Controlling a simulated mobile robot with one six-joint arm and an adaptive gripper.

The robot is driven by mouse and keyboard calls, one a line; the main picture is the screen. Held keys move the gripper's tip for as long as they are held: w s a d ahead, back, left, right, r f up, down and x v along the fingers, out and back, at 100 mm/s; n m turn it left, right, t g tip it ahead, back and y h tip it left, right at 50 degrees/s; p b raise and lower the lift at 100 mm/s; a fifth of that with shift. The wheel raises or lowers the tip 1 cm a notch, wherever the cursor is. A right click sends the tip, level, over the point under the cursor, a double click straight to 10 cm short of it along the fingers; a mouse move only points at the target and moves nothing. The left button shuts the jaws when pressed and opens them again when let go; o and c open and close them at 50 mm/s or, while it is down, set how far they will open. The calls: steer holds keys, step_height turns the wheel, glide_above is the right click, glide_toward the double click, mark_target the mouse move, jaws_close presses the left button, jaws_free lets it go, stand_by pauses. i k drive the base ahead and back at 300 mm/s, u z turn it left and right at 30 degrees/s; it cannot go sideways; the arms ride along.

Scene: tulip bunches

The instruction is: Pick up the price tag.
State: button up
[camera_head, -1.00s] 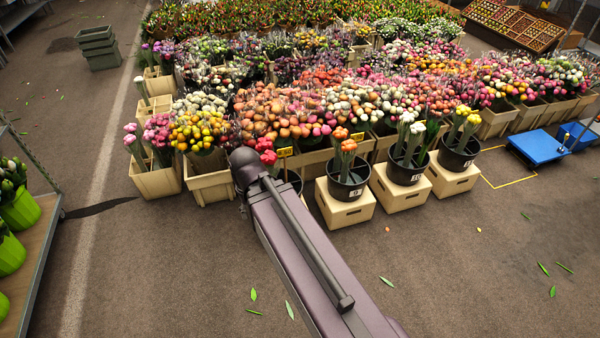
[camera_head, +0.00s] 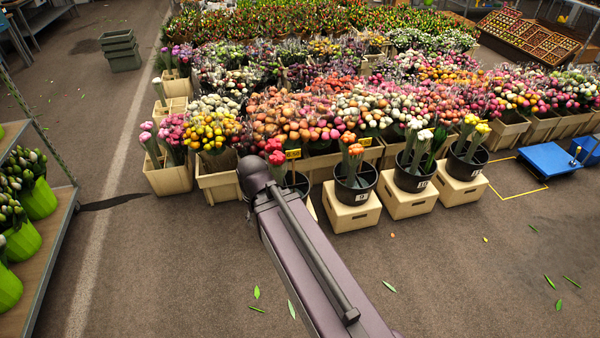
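A small yellow tag (camera_head: 292,154) shows among the flowers just above and right of the end of my arm link. Another small yellow tag (camera_head: 365,142) stands farther right, behind the black bucket with orange tulips (camera_head: 354,182). Both look like price tags, but they are too small to read, and I cannot tell which one the task names. My dark arm link reaches up from the bottom of the picture and hides part of a black bucket with red tulips (camera_head: 276,157). My gripper is not in view.
Black buckets stand on cream crates (camera_head: 350,218) in the front row. Dense flower bunches fill the space behind. A shelf with green pots (camera_head: 38,200) stands at left, a blue platform (camera_head: 548,158) at right. The front floor is clear except for scattered leaves.

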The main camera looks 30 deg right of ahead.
mark_target(292, 154)
steer(key=u, duration=0.1)
steer(key=i, duration=0.95)
steer(key=z, duration=0.05)
